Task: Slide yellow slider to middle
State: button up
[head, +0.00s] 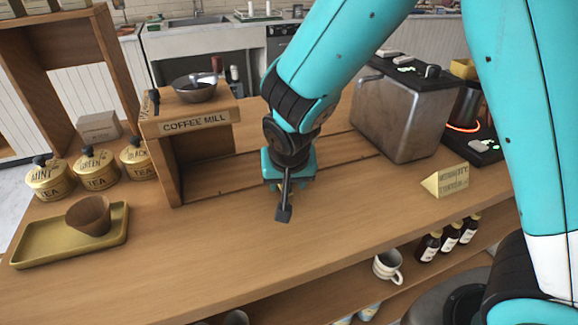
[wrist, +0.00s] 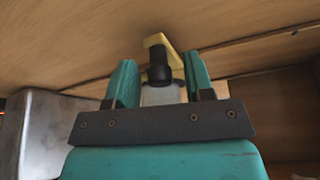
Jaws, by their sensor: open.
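The yellow slider (wrist: 153,40) shows in the wrist view as a small yellow plate at the counter surface, with a black knob (wrist: 160,72) on it. My gripper (wrist: 159,66) is open, one teal finger on each side of the black knob. I cannot tell whether either finger touches it. In the head view my gripper (head: 287,185) points down at the counter by the long groove (head: 232,188), between the coffee mill stand and the metal box.
The coffee mill stand (head: 172,160) is left of my gripper, the metal box (head: 400,118) to its right. A yellow sign (head: 447,181) stands further right. A tray (head: 40,250) with a brown cup (head: 89,215) sits at the left. The counter's front is clear.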

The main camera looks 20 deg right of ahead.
jog(key=v, duration=1.7)
jog(key=shift+p, duration=0.4)
jog(key=shift+s, duration=0.15)
jog(key=s+n+g+y+p, duration=0.1)
jog(key=s+n+g+y, duration=0.3)
jog(key=s+n, duration=0.6)
jog(key=s+r+y, duration=0.1)
jog(key=s, duration=0.3)
jog(key=shift+s, duration=0.3)
